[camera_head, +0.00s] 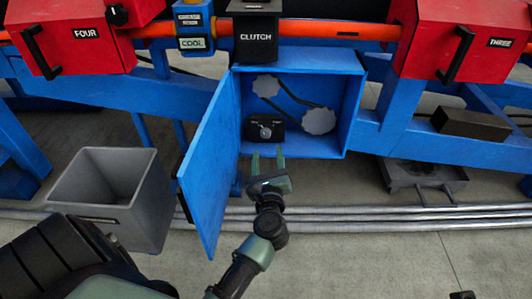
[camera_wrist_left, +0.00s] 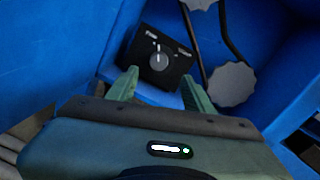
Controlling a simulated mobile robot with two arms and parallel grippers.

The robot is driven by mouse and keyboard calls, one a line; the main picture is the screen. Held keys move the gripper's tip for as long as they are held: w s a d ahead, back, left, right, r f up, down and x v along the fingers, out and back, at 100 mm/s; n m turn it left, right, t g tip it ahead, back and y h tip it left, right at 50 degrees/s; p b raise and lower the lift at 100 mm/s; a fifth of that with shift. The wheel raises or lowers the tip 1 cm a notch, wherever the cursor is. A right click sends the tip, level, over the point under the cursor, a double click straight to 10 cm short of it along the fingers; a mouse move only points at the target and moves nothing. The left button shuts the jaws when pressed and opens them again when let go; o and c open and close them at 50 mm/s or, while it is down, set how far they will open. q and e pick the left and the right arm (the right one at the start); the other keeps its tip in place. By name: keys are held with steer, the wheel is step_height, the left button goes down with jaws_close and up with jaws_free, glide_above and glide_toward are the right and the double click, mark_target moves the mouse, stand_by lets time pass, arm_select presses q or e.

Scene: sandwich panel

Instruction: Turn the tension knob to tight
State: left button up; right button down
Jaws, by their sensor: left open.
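The tension knob (camera_head: 265,132) is a small grey dial on a black panel (camera_head: 252,127) inside the open blue box. In the left wrist view the knob (camera_wrist_left: 158,60) has a pale pointer mark that points roughly up, between two small labels too blurred to read surely. My left gripper (camera_head: 268,156) is at the front of the box, just short of the panel. Its two green fingers are open and apart, with nothing between them. In the left wrist view the knob lies beyond the fingertips (camera_wrist_left: 159,77), roughly centred between them. My right gripper is out of view.
The box door (camera_head: 210,165) hangs open on the left. Two grey pulleys (camera_head: 266,86) (camera_head: 318,121) with a dark belt are beside the panel. The box wall (camera_head: 352,110) bounds the right. A grey bin (camera_head: 110,190) stands at left. Pipes (camera_head: 400,222) run along the floor.

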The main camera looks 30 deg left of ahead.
mark_target(266, 135)
arm_select(q)
steer(key=b+x, duration=0.1)
steer(key=x, duration=0.7)
steer(key=shift+s, duration=0.1)
jaws_close()
